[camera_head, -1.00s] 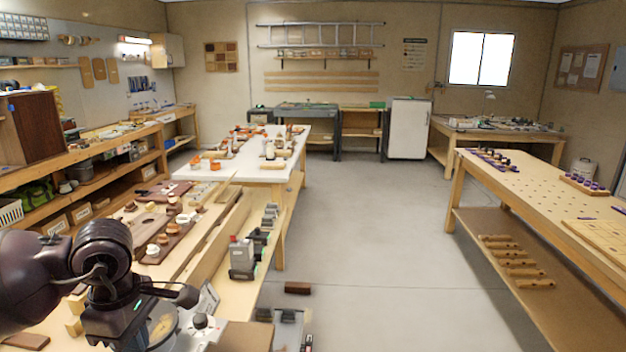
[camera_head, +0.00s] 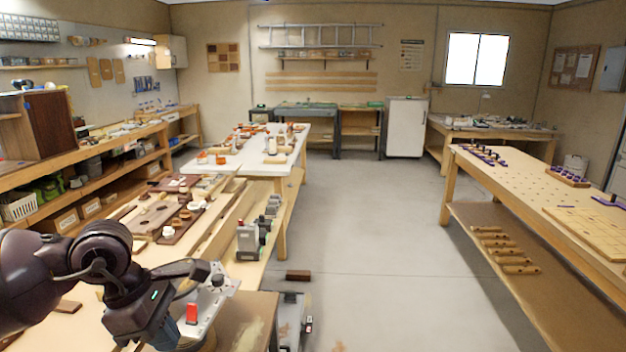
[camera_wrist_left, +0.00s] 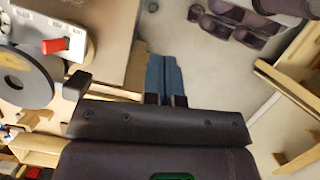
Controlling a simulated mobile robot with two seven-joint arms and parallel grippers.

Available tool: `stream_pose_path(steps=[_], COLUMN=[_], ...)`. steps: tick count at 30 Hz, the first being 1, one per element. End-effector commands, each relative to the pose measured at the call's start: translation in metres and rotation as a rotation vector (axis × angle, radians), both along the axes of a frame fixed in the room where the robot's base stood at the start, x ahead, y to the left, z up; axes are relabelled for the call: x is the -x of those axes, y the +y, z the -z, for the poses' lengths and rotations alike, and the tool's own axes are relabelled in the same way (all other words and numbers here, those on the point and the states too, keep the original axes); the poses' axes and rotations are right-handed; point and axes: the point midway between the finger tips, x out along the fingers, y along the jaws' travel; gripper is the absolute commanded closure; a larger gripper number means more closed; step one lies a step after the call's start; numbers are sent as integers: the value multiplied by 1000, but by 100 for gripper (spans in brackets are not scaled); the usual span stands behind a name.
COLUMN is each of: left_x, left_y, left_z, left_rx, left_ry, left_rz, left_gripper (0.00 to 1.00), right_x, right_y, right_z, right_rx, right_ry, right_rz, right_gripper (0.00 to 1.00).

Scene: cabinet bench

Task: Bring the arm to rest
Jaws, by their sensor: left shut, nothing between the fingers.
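My left arm comes in at the lower left of the head view, over the near end of the left bench. My left gripper (camera_head: 150,315) is there beside a metal panel with a red switch (camera_head: 192,313). In the wrist view the gripper's two fingers (camera_wrist_left: 164,75) lie side by side, shut and empty. The red switch (camera_wrist_left: 56,46) and a dark round disc (camera_wrist_left: 22,78) show left of the fingers. My right gripper is not in view.
A brown block (camera_head: 298,275) lies on the floor. A pegboard-topped table (camera_head: 520,185) stands at the right.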

Motion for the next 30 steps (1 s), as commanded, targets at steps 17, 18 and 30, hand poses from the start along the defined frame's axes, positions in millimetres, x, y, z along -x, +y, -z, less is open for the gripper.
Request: stream_pose_path(steps=[17, 18, 30], left_x=[-33, -39, -95], left_y=[-122, -120, -41], left_z=[-112, -115, -19], left_rx=[1250, 1338, 1980], left_ry=[531, 601, 1356], left_rz=[-584, -657, -1566], left_gripper=[100, 100, 100], right_x=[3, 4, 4], right_y=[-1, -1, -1], right_z=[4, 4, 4], right_rx=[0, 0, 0], right_ry=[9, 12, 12], right_rz=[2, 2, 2], right_gripper=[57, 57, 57])
